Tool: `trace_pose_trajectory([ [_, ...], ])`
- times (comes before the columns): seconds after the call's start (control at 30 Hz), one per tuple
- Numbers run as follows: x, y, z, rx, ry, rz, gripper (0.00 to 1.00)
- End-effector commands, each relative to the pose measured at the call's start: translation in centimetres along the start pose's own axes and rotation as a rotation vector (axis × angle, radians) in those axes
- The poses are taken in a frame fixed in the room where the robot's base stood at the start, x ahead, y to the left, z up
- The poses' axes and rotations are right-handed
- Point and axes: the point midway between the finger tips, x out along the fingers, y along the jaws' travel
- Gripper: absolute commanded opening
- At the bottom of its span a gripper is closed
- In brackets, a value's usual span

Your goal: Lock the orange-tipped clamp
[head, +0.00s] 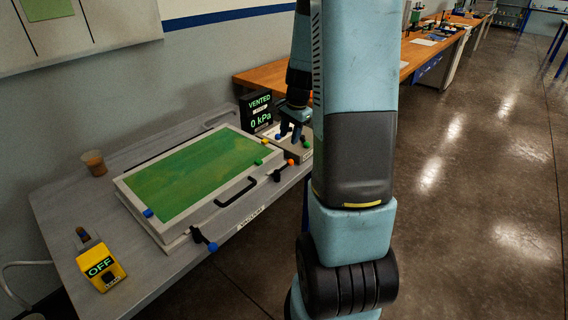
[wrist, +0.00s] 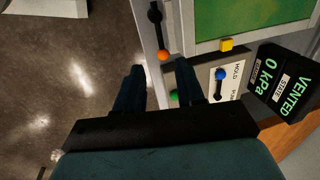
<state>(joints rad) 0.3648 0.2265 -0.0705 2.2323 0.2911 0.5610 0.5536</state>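The orange-tipped clamp (head: 283,171) is at the right front side of the shallow box with the green-topped lid (head: 216,202). In the wrist view the clamp's black lever (wrist: 157,28) ends in an orange tip that lies just ahead of my gripper's fingers. A blue-tipped clamp (head: 204,240) is at the near front side.
A display (head: 257,110) reads VENTED, 0 kPa. A small valve panel with a blue knob (wrist: 222,74) and a green knob (wrist: 174,96) is close to my fingers. A yellow switch box (head: 97,265) reads OFF. A brown cup (head: 94,163) stands at the back left. Open floor lies right.

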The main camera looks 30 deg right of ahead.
Motion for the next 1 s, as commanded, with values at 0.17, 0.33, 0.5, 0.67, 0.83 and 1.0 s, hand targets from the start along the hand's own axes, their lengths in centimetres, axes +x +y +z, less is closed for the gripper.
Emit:
trace_pose_trajectory([
  [0.17, 1.7, 0.1, 0.0, 0.004, -0.003, 0.003, 0.38],
  [0.33, 4.3, 0.1, 0.0, 0.002, -0.004, 0.003, 0.38],
  [0.5, 6.9, 0.1, 0.1, 0.002, -0.004, 0.004, 0.38],
  [0.67, 9.3, 0.1, 0.0, 0.002, -0.003, 0.002, 0.38],
  [0.83, 11.5, 0.1, 0.1, 0.001, -0.003, 0.003, 0.38],
  [1.0, 12.9, 0.0, 0.1, 0.000, -0.002, 0.001, 0.38],
])
